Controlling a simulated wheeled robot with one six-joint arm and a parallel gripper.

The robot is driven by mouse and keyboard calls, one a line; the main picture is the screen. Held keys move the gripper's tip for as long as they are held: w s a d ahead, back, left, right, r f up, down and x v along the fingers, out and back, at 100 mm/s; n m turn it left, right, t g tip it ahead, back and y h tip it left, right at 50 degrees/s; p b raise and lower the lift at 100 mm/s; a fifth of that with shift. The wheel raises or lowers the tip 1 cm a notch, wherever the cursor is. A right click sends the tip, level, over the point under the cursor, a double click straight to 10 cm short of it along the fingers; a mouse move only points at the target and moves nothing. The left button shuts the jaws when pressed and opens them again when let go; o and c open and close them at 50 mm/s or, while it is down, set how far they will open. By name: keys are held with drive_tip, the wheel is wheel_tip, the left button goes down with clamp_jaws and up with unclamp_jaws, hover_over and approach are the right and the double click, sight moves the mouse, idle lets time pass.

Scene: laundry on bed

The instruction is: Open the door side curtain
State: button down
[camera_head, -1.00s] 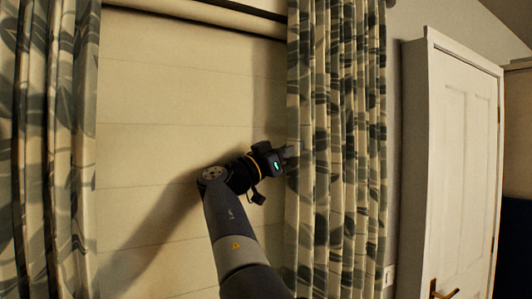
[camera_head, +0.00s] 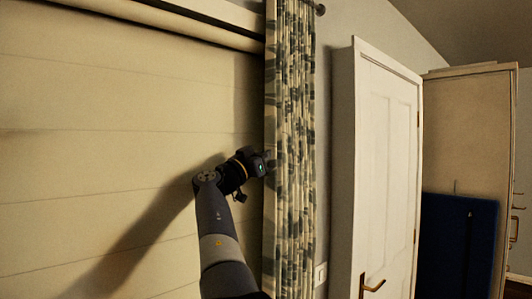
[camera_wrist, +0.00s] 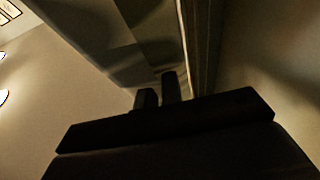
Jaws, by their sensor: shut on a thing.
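The door side curtain (camera_head: 295,130) hangs from its rod on the right of the blind, patterned with grey-green leaves on cream. It is bunched into narrow folds next to the door. My gripper (camera_head: 270,163) is at the curtain's left edge, about mid-height, shut on that edge. In the wrist view my gripper's dark fingers (camera_wrist: 158,92) meet the curtain cloth (camera_wrist: 120,40). The exact pinch of cloth between the fingertips is too dark to make out.
A cream blind (camera_head: 110,110) covers the window on the left. A white door (camera_head: 388,170) with a brass handle (camera_head: 371,285) stands right of the curtain. A wooden cabinet (camera_head: 470,120) and a dark blue panel (camera_head: 457,245) are farther right.

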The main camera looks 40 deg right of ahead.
drive_tip(key=c, duration=1.6)
unclamp_jaws()
drive_tip(key=shift+o, duration=0.2)
drive_tip(key=b+v, duration=0.6)
drive_tip(key=v, duration=0.5)
drive_tip(key=shift+d, duration=0.1)
